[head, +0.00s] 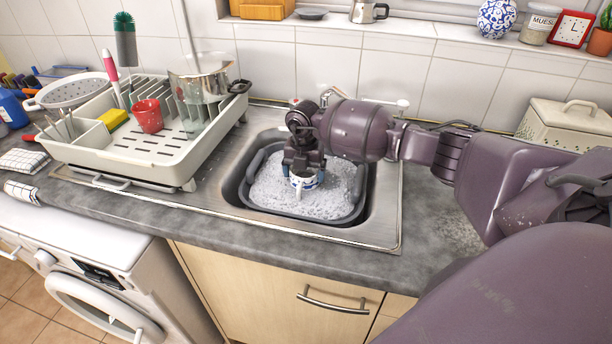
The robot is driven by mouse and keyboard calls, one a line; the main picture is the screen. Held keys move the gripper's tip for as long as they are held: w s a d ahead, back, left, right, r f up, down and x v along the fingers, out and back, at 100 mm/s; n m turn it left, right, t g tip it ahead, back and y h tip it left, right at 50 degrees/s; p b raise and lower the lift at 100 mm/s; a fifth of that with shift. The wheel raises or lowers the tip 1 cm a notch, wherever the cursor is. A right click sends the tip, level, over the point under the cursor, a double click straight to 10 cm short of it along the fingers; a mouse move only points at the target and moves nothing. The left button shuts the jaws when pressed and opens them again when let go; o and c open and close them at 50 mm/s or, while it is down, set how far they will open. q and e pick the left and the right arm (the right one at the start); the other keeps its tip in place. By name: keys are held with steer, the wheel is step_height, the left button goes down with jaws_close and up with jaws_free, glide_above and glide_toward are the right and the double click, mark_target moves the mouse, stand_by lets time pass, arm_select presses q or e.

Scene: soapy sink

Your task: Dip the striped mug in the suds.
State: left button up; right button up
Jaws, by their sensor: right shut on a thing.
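The mug (303,183), white with blue marks, is in the suds (265,189) in the sink. My right gripper (303,172) points down over the basin and is shut on the mug. The gripper hides much of the mug, so its stripes are hard to make out. The mug looks upright, with its lower part at or in the foam; how deep it sits I cannot tell. The suds fill a dark grey washing-up bowl (243,190) set in the steel sink (388,215). My left gripper is not in view.
A white dish rack (150,160) stands left of the sink, with a red mug (148,116), a yellow sponge (113,120) and a steel pot (203,78). A cream bread bin (565,125) stands at the right. The grey worktop (300,262) in front is clear.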

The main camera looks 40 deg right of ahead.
arm_select(q)
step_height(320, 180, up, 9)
steer(key=p, duration=0.8)
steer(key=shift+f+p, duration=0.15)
steer(key=shift+p, duration=0.2)
arm_select(e)
step_height(320, 180, up, 13)
steer(key=shift+r, duration=0.15)
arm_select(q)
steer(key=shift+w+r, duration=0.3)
